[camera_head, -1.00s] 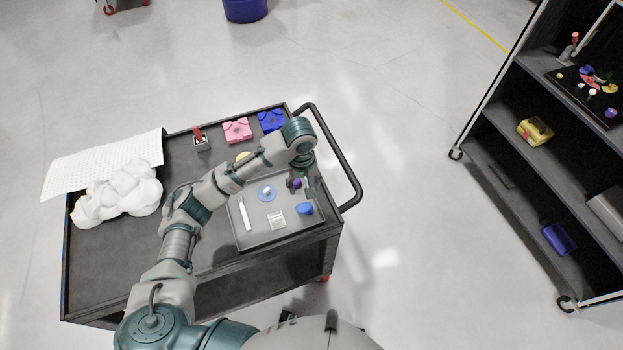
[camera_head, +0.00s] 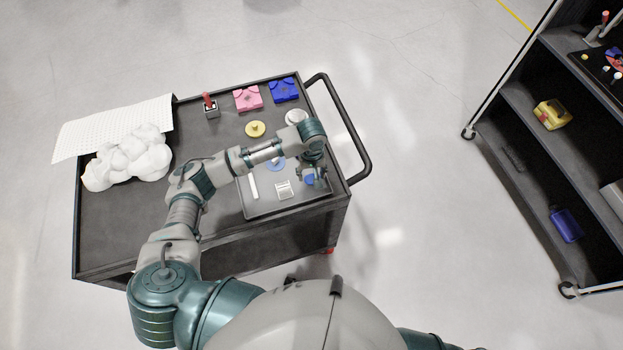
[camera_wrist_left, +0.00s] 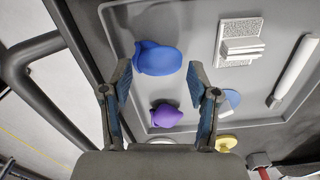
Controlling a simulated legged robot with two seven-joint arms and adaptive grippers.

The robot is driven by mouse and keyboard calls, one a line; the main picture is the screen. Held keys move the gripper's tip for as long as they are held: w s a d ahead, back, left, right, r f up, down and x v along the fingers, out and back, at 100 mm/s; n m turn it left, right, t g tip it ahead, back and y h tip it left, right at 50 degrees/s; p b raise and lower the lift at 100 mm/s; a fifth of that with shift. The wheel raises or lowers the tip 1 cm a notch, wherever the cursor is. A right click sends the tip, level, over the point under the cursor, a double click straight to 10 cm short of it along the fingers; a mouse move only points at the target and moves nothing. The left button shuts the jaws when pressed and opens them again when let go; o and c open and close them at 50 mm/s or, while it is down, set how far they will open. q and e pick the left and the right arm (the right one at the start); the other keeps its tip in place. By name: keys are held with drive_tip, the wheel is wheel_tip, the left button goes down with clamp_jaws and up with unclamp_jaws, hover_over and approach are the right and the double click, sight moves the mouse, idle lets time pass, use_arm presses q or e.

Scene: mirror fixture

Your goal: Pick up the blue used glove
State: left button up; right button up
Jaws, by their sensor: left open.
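The blue glove (camera_wrist_left: 157,57) is a rounded crumpled lump on a grey tray (camera_wrist_left: 190,20), seen in the left wrist view. A purple lump (camera_wrist_left: 166,116) lies on the tray beside it, nearer my wrist. My left gripper (camera_wrist_left: 160,82) is open and empty, with the blue glove just beyond its fingertips and the purple lump between its fingers in the picture. In the head view my left gripper (camera_head: 314,180) is over the tray's right part and partly covers the blue glove (camera_head: 309,180). My right gripper is not in view.
The tray also holds a white block (camera_head: 284,190), a white stick (camera_head: 253,187) and a blue disc (camera_head: 276,164). The cart (camera_head: 120,230) bears white lumps (camera_head: 130,160), a pink box (camera_head: 247,98) and a blue box (camera_head: 284,91). The cart handle (camera_head: 362,150) is close on the right.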

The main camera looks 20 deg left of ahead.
sight(312, 177)
use_arm(q)
drive_tip(key=f, duration=0.3)
drive_tip(key=shift+w+d+f, duration=0.1)
drive_tip(key=shift+d+f, duration=0.1)
drive_tip(key=c, duration=0.4)
drive_tip(key=shift+a, duration=0.15)
